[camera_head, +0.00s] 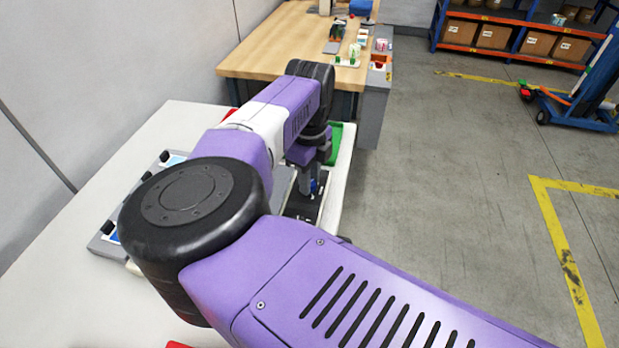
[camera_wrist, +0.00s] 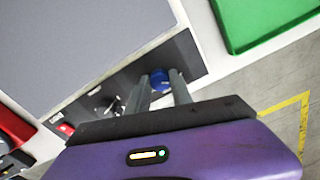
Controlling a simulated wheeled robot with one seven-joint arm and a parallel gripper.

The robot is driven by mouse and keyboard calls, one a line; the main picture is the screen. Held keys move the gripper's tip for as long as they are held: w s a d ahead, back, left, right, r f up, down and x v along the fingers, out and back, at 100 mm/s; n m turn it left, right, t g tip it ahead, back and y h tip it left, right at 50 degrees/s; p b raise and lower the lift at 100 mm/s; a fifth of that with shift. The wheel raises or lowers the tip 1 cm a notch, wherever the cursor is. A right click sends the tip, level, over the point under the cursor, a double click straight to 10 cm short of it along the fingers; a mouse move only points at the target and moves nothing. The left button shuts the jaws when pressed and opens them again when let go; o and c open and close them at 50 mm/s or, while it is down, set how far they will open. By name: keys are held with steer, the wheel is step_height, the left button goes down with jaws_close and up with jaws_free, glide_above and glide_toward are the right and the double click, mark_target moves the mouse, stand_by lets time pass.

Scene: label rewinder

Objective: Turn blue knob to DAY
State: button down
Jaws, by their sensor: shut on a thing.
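The blue knob (camera_wrist: 159,80) sits on the dark control strip (camera_wrist: 192,62) of the grey machine, near the strip's right end in the wrist view. My gripper (camera_wrist: 163,88) has its two fingers on either side of the knob, shut on it. In the head view the blue knob (camera_head: 314,186) shows as a small patch beside my gripper (camera_head: 309,185), mostly hidden by the fingers. The knob's pointer and the DAY mark cannot be made out.
A black knob (camera_wrist: 113,106) and a red button (camera_wrist: 66,129) are further left on the strip. A green tray (camera_wrist: 262,22) lies on the white table to the right, and a red bin (camera_wrist: 12,128) to the left. A wooden bench (camera_head: 270,45) stands beyond.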

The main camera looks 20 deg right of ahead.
steer(key=c, duration=1.1)
jaws_free()
steer(key=shift+r+b, duration=0.7)
steer(key=shift+r, duration=3.25)
